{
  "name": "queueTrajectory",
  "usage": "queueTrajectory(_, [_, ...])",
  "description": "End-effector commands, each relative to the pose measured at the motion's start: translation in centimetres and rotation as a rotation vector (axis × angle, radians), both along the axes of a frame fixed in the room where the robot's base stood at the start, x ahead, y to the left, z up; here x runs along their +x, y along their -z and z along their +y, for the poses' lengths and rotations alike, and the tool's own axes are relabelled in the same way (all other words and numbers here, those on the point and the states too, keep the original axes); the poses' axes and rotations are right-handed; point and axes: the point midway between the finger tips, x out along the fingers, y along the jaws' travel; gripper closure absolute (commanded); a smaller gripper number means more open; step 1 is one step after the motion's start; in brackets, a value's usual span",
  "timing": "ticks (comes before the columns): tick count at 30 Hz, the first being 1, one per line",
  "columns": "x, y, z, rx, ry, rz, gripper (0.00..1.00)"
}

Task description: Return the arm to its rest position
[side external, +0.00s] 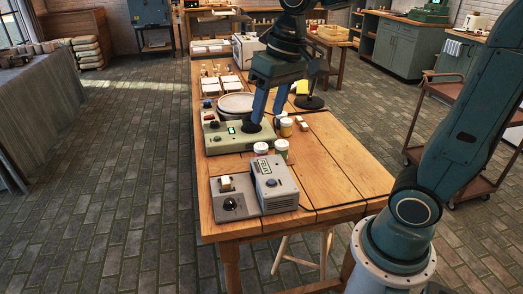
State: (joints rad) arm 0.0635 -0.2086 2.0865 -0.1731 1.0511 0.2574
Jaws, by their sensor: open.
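My gripper (269,104) is over the wooden table, pointing down, with its two blue fingers apart. The fingers are just above or beside a pale green device (223,140) with a dark round part near the fingertips; I cannot tell whether they touch it. I see nothing between the fingers. A round plate (236,103) lies behind the device, partly hidden by the gripper.
Several small jars (282,148) stand near my gripper. A grey box device (274,187) sits at the table's near end. The right side of the wooden table (345,170) is clear. A dark round-based stand (309,101) is behind the gripper. A brown cart (455,95) stands at right.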

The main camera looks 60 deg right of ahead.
Motion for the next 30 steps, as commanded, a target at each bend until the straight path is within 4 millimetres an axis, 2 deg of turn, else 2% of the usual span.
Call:
queueTrajectory(1, [-1.1, -0.2, 0.1, -0.007, -0.011, -0.024, 0.5])
queueTrajectory(8, [-5.3, -0.3, 0.0, -0.043, -0.055, -0.119, 0.5])
queueTrajectory(18, [-10.6, 1.0, -0.5, -0.103, -0.116, -0.245, 0.5])
queueTrajectory(24, [-12.0, 1.7, -0.8, -0.123, -0.131, -0.282, 0.5])
queueTrajectory(30, [-12.2, 1.9, -0.9, -0.127, -0.135, -0.286, 0.5])
